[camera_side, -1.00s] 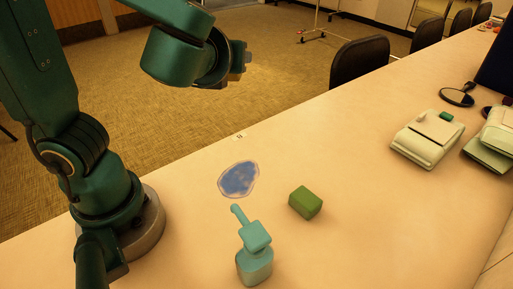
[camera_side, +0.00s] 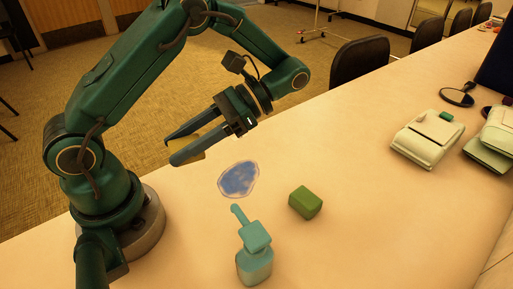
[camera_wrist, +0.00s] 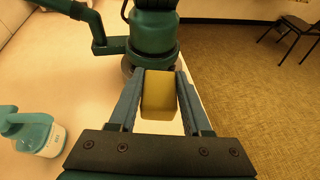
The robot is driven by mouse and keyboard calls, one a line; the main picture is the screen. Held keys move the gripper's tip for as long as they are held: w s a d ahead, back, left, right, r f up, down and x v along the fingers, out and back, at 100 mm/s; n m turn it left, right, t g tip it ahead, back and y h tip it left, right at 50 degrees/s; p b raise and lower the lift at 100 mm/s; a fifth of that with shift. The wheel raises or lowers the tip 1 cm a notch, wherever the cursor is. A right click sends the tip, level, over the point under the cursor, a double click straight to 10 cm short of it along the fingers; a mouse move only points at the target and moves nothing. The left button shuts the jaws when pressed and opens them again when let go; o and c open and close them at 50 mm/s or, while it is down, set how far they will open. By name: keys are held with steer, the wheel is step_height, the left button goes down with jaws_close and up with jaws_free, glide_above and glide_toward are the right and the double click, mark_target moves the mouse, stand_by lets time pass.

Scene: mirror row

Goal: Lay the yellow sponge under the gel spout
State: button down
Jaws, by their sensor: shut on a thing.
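My gripper (camera_side: 183,148) is shut on the yellow sponge (camera_side: 192,155) and holds it above the table, left of the blue patch. In the wrist view the sponge (camera_wrist: 158,96) sits between the two fingers (camera_wrist: 158,92). The teal gel bottle (camera_side: 255,262) stands upright at the front of the table, and its spout (camera_side: 238,213) points up-left in the side view toward the blue patch (camera_side: 239,179). The bottle also shows at the left of the wrist view (camera_wrist: 38,134).
A green block (camera_side: 306,202) lies right of the blue patch. A pale device (camera_side: 427,139) and a round black-rimmed mirror (camera_side: 457,96) are farther right on the table (camera_side: 370,210). The table between the green block and the device is clear. Chairs (camera_side: 360,63) stand behind its far edge.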

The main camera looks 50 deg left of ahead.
steer(key=d+n+t+h, duration=0.2)
steer(key=d+n+h, duration=0.2)
steer(key=n+h, duration=0.55)
steer(key=n+t+h, duration=0.6)
steer(key=n, duration=0.1)
glide_above(238, 244)
steer(key=shift+m, duration=0.25)
step_height(238, 244, down, 7)
steer(key=shift+s, duration=0.1)
steer(key=shift+f, duration=1.95)
steer(key=shift+c, duration=1.7)
jaws_free()
steer(key=shift+f, duration=0.1)
